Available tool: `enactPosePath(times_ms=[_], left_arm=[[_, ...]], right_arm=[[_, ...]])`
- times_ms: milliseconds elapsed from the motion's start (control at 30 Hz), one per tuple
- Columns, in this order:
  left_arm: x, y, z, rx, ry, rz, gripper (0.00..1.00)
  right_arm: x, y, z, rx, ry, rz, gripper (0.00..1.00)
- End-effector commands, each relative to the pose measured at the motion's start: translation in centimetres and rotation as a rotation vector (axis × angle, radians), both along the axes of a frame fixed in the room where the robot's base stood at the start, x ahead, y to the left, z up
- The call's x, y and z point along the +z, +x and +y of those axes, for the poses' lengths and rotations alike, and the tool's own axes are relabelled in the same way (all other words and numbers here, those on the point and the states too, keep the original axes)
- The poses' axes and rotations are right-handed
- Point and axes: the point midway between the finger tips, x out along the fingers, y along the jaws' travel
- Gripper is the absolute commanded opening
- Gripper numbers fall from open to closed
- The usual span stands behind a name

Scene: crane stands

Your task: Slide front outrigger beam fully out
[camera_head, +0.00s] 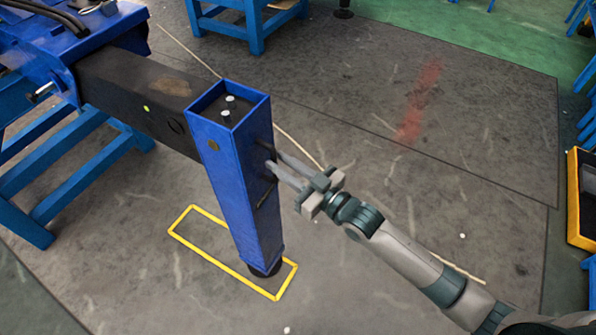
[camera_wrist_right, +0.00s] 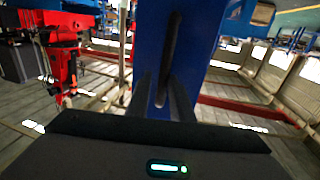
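The dark outrigger beam (camera_head: 140,99) reaches out of a blue housing (camera_head: 68,42) at the upper left. A blue leg (camera_head: 237,180) stands upright at the beam's outer end, with a black foot (camera_head: 265,268) low over the right end of a yellow floor outline. My right gripper (camera_head: 272,160) is at the leg's right side. In the right wrist view, my gripper's fingers (camera_wrist_right: 162,92) lie on both sides of a dark upright handle (camera_wrist_right: 172,50) on the blue leg (camera_wrist_right: 200,45) and appear shut on it. My left gripper is out of view.
The yellow floor outline (camera_head: 205,247) lies under the leg. Blue stands (camera_head: 75,170) are at the left, and another blue stand (camera_head: 250,25) is at the top. A yellow-edged dark bin (camera_head: 573,200) is at the right edge. The floor right of the leg is mostly clear.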

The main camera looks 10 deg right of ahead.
Motion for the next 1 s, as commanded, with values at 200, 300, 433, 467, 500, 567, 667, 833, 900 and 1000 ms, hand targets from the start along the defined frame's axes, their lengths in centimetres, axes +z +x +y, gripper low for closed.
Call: enactPosePath(times_ms=[200, 300, 433, 467, 500, 567, 667, 833, 900, 1000], left_arm=[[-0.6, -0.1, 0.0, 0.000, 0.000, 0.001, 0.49], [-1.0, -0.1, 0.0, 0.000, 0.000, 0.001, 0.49], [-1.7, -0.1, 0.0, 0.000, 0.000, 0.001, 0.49], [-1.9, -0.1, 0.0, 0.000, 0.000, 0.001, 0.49], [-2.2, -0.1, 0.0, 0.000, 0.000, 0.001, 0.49], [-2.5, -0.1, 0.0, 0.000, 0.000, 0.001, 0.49], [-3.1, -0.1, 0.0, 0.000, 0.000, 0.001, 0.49], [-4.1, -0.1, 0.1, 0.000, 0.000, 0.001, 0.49], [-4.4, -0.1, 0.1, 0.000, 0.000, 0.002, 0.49], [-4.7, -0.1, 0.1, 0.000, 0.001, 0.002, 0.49]], right_arm=[[-0.3, -1.0, -1.0, 0.000, -0.001, 0.001, 0.20], [-0.3, -2.0, -1.8, 0.000, -0.001, 0.001, 0.20], [-0.4, -3.7, -3.4, 0.000, -0.002, 0.001, 0.20], [-0.4, -4.1, -3.7, 0.000, -0.002, 0.001, 0.20], [-0.4, -4.7, -4.3, 0.001, -0.002, 0.001, 0.20], [-0.5, -5.6, -5.1, 0.000, -0.001, 0.001, 0.20], [-0.5, -7.1, -6.5, 0.000, -0.001, 0.001, 0.20], [-0.4, -9.6, -8.8, 0.000, -0.003, 0.002, 0.20], [-0.4, -10.4, -9.6, 0.000, -0.002, 0.001, 0.20], [-0.3, -11.4, -10.6, -0.001, -0.001, 0.000, 0.20]])
